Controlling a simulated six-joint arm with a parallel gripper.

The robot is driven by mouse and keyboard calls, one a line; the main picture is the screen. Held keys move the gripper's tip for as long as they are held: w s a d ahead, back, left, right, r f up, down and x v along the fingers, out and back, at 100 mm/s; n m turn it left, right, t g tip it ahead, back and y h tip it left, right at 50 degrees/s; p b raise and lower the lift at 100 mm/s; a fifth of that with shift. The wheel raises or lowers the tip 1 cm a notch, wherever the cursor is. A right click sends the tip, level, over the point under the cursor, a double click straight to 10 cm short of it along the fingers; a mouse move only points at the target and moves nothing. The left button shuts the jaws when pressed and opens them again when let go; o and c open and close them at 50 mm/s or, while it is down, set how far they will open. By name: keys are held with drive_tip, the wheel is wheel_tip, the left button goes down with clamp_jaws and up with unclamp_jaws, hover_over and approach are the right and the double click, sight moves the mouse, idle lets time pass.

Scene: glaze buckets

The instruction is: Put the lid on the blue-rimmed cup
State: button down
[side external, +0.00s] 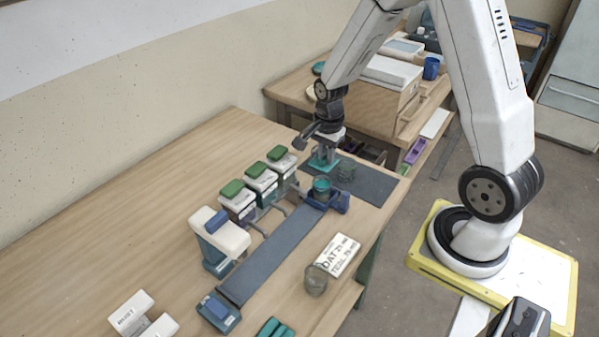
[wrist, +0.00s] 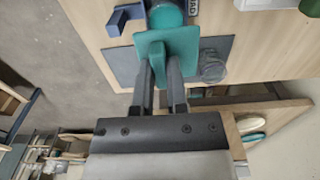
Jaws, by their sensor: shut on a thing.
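My gripper (side external: 325,152) is shut on the teal lid (side external: 323,161), a flat plate with an upright grip. In the wrist view the fingers (wrist: 161,92) pinch this grip, and the lid (wrist: 183,45) shows in front of them. A cup with teal contents (side external: 321,190) stands at the end of the grey strip, nearer the camera than the lid. It also shows in the wrist view (wrist: 166,14), partly hidden by the lid. Its rim looks bluish, but is too small to make out well. The lid is apart from this cup.
Several green-lidded containers (side external: 262,178) line the left.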

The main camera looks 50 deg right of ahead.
drive_tip(key=shift+f, duration=2.85)
drive_tip(key=shift+f, duration=0.35)
drive_tip(key=c, duration=0.6)
unclamp_jaws()
drive_tip(key=shift+r, duration=0.1)
drive_tip(key=shift+r, duration=3.45)
